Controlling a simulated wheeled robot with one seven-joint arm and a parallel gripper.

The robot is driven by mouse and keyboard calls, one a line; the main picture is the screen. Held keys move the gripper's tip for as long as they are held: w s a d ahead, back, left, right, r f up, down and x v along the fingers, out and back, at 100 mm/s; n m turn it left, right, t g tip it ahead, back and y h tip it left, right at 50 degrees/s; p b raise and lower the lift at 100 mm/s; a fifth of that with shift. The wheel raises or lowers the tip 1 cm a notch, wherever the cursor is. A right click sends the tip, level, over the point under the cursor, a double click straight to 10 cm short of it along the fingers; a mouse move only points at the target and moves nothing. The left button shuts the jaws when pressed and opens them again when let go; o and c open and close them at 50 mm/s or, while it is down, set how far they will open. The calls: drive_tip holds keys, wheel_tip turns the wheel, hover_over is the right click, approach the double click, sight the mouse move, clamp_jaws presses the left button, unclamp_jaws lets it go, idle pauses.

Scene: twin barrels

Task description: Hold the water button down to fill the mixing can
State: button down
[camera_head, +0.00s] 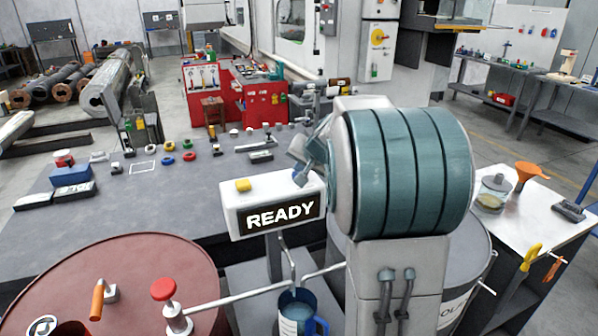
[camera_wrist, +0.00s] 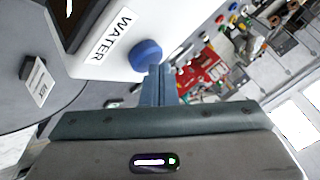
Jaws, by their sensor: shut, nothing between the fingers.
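The white dispenser box (camera_head: 231,221) has a dark display reading READY. A yellow button (camera_head: 243,185) sits on its top at the left. The blue water button (camera_wrist: 146,54) stands out from the white box beside a WATER label (camera_wrist: 112,38) in the wrist view. My gripper (camera_head: 303,176) is shut and empty at the box's right end. Its fingertips (camera_wrist: 157,69) are right at the blue button; whether they press it, I cannot tell. The blue mixing can (camera_head: 296,325), with a handle at its right, stands upright below the box, under the bent pipe (camera_head: 289,256).
A red-brown barrel (camera_head: 140,265) with a red-knobbed valve (camera_head: 163,290) stands at left. A grey barrel (camera_head: 478,262) is partly hidden behind my arm. The dark workbench (camera_head: 225,180) behind holds small parts. A side table (camera_head: 520,212) at right holds a jar and an orange funnel (camera_head: 530,172).

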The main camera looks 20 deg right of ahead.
drive_tip(key=shift+r, duration=0.1)
drive_tip(key=shift+r+p, duration=0.65)
drive_tip(key=shift+r, duration=0.2)
drive_tip(key=shift+r+p, duration=1.85)
drive_tip(key=shift+r, duration=0.7)
